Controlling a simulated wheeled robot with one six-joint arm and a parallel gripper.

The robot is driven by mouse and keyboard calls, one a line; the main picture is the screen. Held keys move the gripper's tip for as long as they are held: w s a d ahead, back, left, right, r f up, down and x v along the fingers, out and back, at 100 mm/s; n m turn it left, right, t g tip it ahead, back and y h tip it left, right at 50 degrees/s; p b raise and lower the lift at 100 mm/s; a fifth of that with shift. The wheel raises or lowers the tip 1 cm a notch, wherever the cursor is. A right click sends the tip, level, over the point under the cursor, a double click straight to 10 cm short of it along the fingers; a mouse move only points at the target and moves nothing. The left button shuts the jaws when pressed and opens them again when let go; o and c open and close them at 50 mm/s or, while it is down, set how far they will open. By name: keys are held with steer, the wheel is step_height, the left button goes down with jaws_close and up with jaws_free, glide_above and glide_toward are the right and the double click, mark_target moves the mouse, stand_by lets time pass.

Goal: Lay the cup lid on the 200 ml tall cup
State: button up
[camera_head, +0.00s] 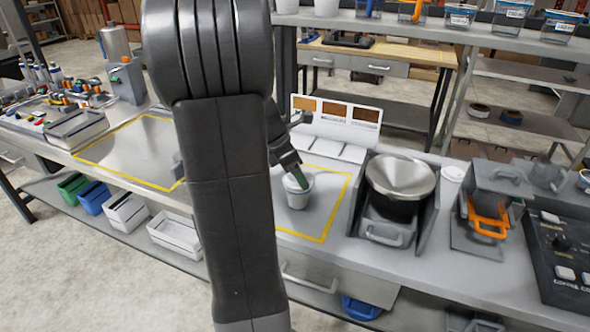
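A small pale cup (299,195) stands upright inside the right yellow-outlined square on the counter. The finger gap is too small and partly hidden to read. My arm hides the counter left of the cup.
A dispenser with a steel bowl (400,176) stands right of the square. Beyond it are a white-topped cylinder (453,174), a grey machine with an orange handle (488,217) and a control panel (562,250). A white panel with brown labels (337,126) stands behind. The left yellow-outlined area (132,152) looks clear.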

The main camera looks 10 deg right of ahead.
steer(key=shift+f, duration=0.35)
stand_by(0.4)
steer(key=o, duration=1)
steer(key=shift+o, duration=0.3)
steer(key=shift+r, duration=0.15)
steer(key=shift+r+p, duration=2.9)
steer(key=shift+p, duration=0.2)
steer(key=shift+f, duration=0.2)
step_height(320, 180, down, 6)
steer(key=b, duration=0.6)
steer(key=shift+r, duration=0.15)
